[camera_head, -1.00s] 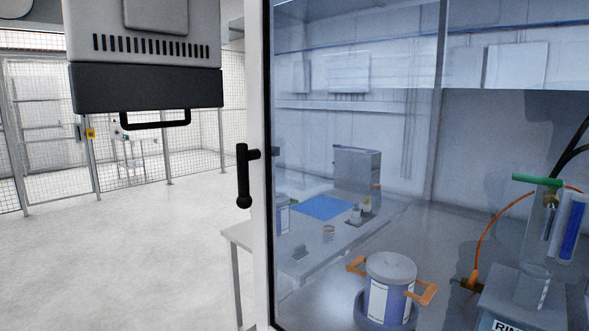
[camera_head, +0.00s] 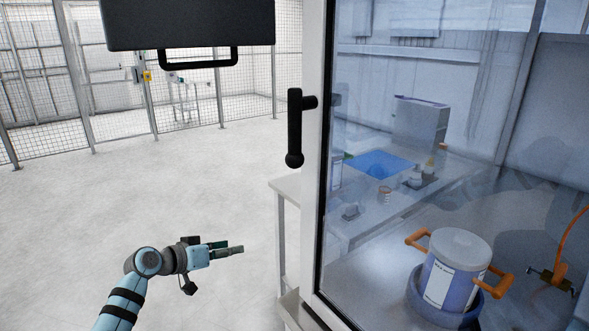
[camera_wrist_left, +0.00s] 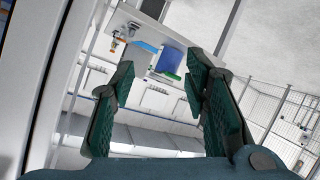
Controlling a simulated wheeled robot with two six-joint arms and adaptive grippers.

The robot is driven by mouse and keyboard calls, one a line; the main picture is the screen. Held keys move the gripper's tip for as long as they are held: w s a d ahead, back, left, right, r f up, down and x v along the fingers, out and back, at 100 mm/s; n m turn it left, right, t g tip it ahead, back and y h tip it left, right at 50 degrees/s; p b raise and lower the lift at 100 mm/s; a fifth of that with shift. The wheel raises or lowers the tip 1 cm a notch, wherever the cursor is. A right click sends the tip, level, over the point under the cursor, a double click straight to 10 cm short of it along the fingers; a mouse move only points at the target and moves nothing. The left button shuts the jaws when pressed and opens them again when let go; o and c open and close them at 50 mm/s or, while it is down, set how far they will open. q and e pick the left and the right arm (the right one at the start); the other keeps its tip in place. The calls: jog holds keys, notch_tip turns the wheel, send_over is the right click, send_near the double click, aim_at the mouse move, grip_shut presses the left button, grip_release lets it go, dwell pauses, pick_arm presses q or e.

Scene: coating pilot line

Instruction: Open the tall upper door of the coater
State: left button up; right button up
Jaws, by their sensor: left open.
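The tall door is a glass pane in a white frame (camera_head: 313,205) with a dark edge, at the right of the head view. It looks closed, and I see the inside through it. Its upright black bar handle (camera_head: 295,130) stands out from the frame's left side. My left gripper (camera_head: 235,249) is open and empty, below and to the left of the handle, well apart from it. In the left wrist view its two dark green fingers (camera_wrist_left: 158,85) are spread with nothing between them. The handle does not clearly show there. My right gripper is not in view.
Behind the glass is a lidded pot (camera_head: 455,270) with orange handles. A dark box (camera_head: 190,25) with a bar handle hangs at the upper left. A pale table edge (camera_head: 285,187) lies below the door handle. Open floor lies left, before a mesh fence (camera_head: 95,80).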

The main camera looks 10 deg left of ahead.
pick_arm(q)
notch_tip(320, 180, up, 16)
jog(key=d+m+t+h, duration=0.1)
jog(key=d+m+h, duration=0.1)
jog(key=m+h, duration=0.1)
jog(key=s+d+r+m+h, duration=0.3)
jog(key=r, duration=0.6)
jog(key=m+g+h+p, duration=0.2)
jog(key=m+h+p, duration=0.1)
jog(key=m+p, duration=0.15)
send_near(296, 130)
jog(key=shift+m, duration=0.25)
jog(key=x, duration=0.7)
jog(key=w+x, duration=0.1)
jog(key=x, duration=0.2)
jog(key=shift+a+f+b, duration=0.1)
jog(key=shift+a+b, duration=0.05)
jog(key=shift+b, duration=0.2)
jog(key=shift+w+f, duration=0.1)
jog(key=shift+w, duration=0.05)
jog(key=shift+a, duration=0.1)
grip_shut()
